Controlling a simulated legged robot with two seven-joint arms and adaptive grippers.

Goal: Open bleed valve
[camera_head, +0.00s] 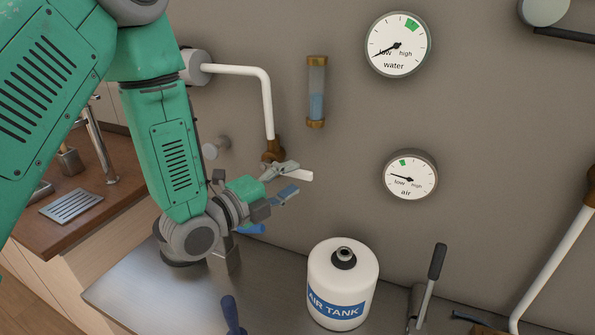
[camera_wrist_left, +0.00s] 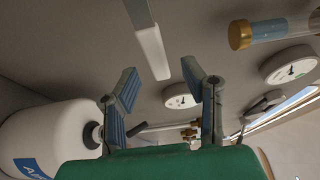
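A brass valve (camera_head: 272,152) sits at the lower end of a white bent pipe (camera_head: 262,95) on the wall. A pale lever (camera_head: 298,175) sticks out to the right from it; I cannot tell for certain that this is the bleed valve. My left gripper (camera_head: 284,182) is open and empty at the lever, partly overlapping it in the head view. In the left wrist view the lever (camera_wrist_left: 152,50) points into the space between the spread fingers of the gripper (camera_wrist_left: 163,95), and no grip on it shows. My right gripper is in neither view.
A white air tank (camera_head: 342,290) stands on the metal counter (camera_head: 185,305) below. A blue handle (camera_head: 231,312) and a black-gripped lever (camera_head: 433,275) rise near it. Water gauge (camera_head: 397,45), air gauge (camera_head: 410,177) and sight glass (camera_head: 316,92) are on the wall; both needles point towards low.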

